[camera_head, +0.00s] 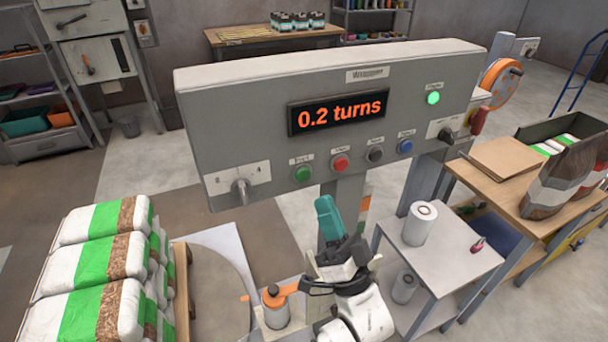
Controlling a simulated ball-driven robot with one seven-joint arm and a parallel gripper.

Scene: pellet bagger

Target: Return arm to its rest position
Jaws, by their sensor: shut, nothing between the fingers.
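My gripper (327,207) has teal fingers and points up, in the lower middle of the head view. Its fingers are shut with nothing between them. It stands in front of the grey control panel (240,115), below the row of buttons. I cannot tell whether it touches the panel's post behind it. My white arm comes up from the bottom edge. The panel's display (340,112) reads "0.2 turns", and a green lamp (433,98) glows at its right.
Stacked bags (95,265) stand at lower left beside a round turntable (210,285). An orange-topped part (276,303) is close to my arm's left. A small table (455,262) with a white roll (419,223) stands right. A wooden bench (500,195) holds cardboard and a bag.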

